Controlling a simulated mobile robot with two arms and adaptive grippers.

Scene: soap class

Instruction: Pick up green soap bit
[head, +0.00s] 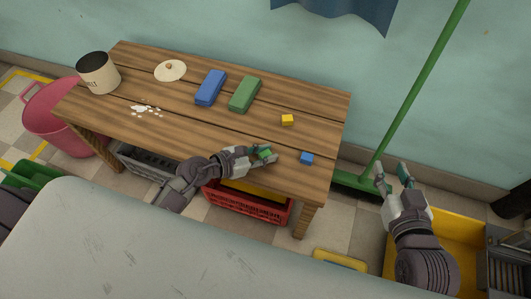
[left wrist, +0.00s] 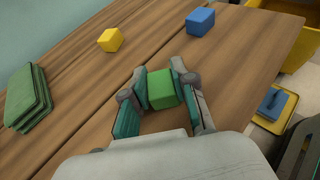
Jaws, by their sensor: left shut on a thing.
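The green soap bit (left wrist: 162,89) is a small bright green block between the two fingers of my left gripper (left wrist: 163,88) in the left wrist view. The gripper is shut on it, low over the wooden table (head: 180,120) near its front edge. I cannot tell whether the block touches the table. In the head view the green bit (head: 264,153) shows at the tip of my left gripper (head: 262,154). My right gripper (head: 393,178) is open and empty, to the right of the table.
A blue bit (head: 306,158) and a yellow bit (head: 287,120) lie close by on the table. Green (head: 245,94) and blue (head: 211,88) bars, a lid (head: 170,70), white crumbs (head: 146,109) and a pot (head: 98,73) stand farther left. A green pole (head: 415,90) leans at right.

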